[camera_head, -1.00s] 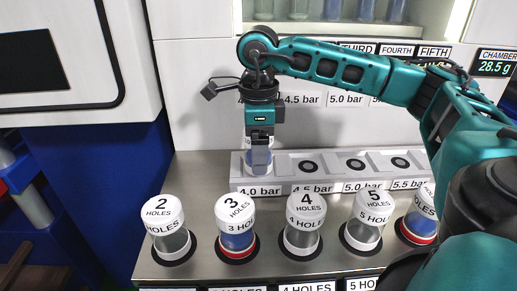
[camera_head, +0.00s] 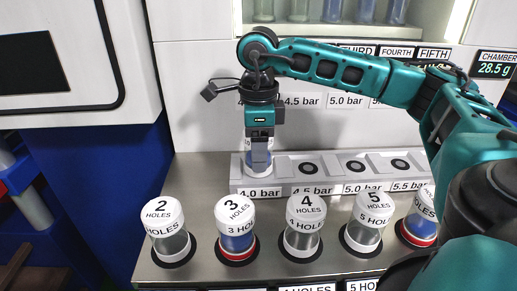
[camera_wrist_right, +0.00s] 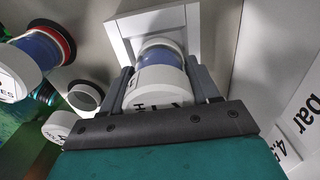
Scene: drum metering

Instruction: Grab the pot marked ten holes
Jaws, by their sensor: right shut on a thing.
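A pot with a white cap and blue contents (camera_head: 258,162) is at the 4.0 bar place of the grey rack. My right gripper (camera_head: 259,143) points down over it and is shut on its cap. In the right wrist view, the fingers of the right gripper (camera_wrist_right: 160,82) lie on both sides of the pot (camera_wrist_right: 160,100). The lettering on its cap is partly hidden, so I cannot read its number. No pot that I can read as ten holes shows. My left gripper is out of view.
Pots marked 2 (camera_head: 167,230), 3 (camera_head: 236,230), 4 (camera_head: 302,228) and 5 holes (camera_head: 366,222) stand in front on the steel bench. Another pot (camera_head: 420,222) is partly behind my right arm. The rack (camera_head: 283,191) has empty round places right of the gripper.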

